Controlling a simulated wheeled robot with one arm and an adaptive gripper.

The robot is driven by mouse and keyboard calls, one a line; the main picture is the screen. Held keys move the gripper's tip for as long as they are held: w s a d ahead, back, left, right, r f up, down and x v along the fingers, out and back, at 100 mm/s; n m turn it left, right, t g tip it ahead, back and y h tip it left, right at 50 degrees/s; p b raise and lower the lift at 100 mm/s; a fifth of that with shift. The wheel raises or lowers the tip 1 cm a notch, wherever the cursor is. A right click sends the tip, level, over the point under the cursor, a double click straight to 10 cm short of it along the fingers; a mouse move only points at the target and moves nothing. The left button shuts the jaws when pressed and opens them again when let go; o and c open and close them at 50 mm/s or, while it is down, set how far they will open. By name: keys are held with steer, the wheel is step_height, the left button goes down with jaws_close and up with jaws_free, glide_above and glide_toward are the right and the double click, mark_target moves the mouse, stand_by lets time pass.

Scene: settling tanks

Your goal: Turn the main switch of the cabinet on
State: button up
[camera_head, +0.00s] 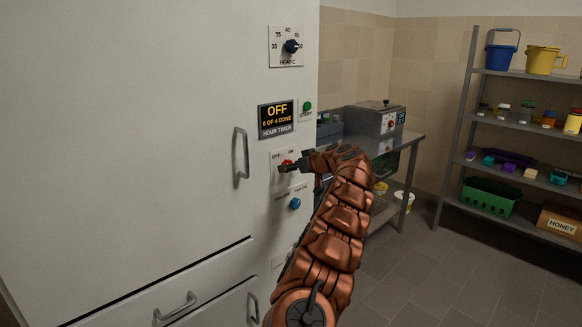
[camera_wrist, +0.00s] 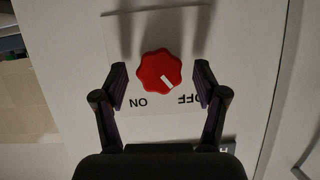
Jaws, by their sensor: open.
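The cabinet (camera_head: 130,110) is tall and white and stands at the left in the head view. Its main switch is a red lobed knob (camera_wrist: 158,66), with OFF and ON labels upside down in the wrist view. The knob's white pointer line points down and right, toward OFF. My gripper (camera_wrist: 160,78) is open, with one finger on each side of the knob and a gap on both sides.
Above the switch are a timer display (camera_head: 277,118) reading OFF, a green button (camera_head: 307,106) and a heat dial (camera_head: 291,46). A blue knob (camera_head: 295,203) is below. The door handle (camera_head: 241,153) stands out to the left. A metal table (camera_head: 400,143) is behind my arm.

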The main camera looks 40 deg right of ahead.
steer(key=shift+w, duration=0.15)
steer(key=shift+c, duration=0.2)
steer(key=c, duration=1.1)
steer(key=shift+p, duration=0.3)
steer(key=shift+d+f+m+t+y+p, duration=0.1)
steer(key=shift+m+t+y+p, duration=0.3)
steer(key=shift+m+y+p, duration=0.85)
steer(key=shift+d+f+m+t+y+p, duration=0.1)
steer(key=shift+m+t+y+p, duration=0.45)
steer(key=shift+m+p, duration=1.25)
steer(key=shift+d+m+t+y+p, duration=0.1)
steer(key=shift+m+t+y+p, duration=0.15)
steer(key=shift+m+y+p, duration=1.25)
steer(key=shift+m+h+b, duration=0.4)
steer(key=shift+m+b, duration=0.1)
steer(key=shift+m, duration=0.05)
